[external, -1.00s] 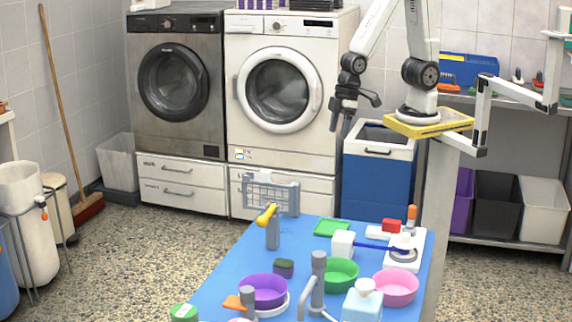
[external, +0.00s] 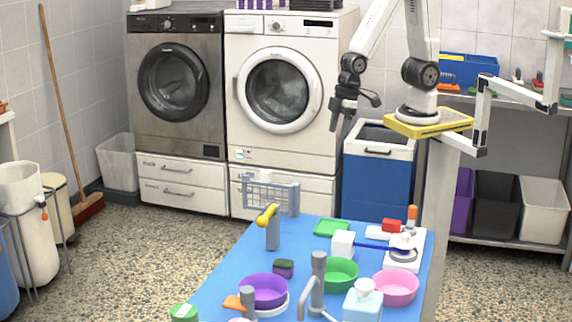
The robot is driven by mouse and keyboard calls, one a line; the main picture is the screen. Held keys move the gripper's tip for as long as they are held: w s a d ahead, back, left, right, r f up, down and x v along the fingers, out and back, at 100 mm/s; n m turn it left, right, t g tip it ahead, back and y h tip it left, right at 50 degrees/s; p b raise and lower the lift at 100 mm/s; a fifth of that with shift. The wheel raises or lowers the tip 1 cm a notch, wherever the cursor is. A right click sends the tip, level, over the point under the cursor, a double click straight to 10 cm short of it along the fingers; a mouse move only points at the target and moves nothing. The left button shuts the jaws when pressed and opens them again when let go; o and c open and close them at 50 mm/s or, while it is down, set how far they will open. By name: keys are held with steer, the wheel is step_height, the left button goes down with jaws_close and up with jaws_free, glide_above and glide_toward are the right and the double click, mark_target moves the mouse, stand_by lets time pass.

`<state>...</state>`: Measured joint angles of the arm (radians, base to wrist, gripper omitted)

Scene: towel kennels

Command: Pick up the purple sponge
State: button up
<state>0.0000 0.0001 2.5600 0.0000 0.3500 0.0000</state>
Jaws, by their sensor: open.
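The purple sponge (external: 283,269) is a small block with a dark green top. It lies on the blue table top, just behind the purple bowl (external: 264,290) and left of the grey tap post. My gripper (external: 335,127) hangs in the air in front of the white washing machine, well above and behind the table, far from the sponge. It points down, open and empty. Its fingers overlap from this angle, so the gap between them is hard to see.
The blue table (external: 225,275) also holds a green bowl (external: 341,274), a pink bowl (external: 396,287), a soap dispenser (external: 362,301), a white cube (external: 343,244) and a grey post with a yellow top (external: 271,229). A grey wire basket (external: 271,193) stands at the back edge.

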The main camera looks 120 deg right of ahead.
steer(key=shift+o, duration=0.6)
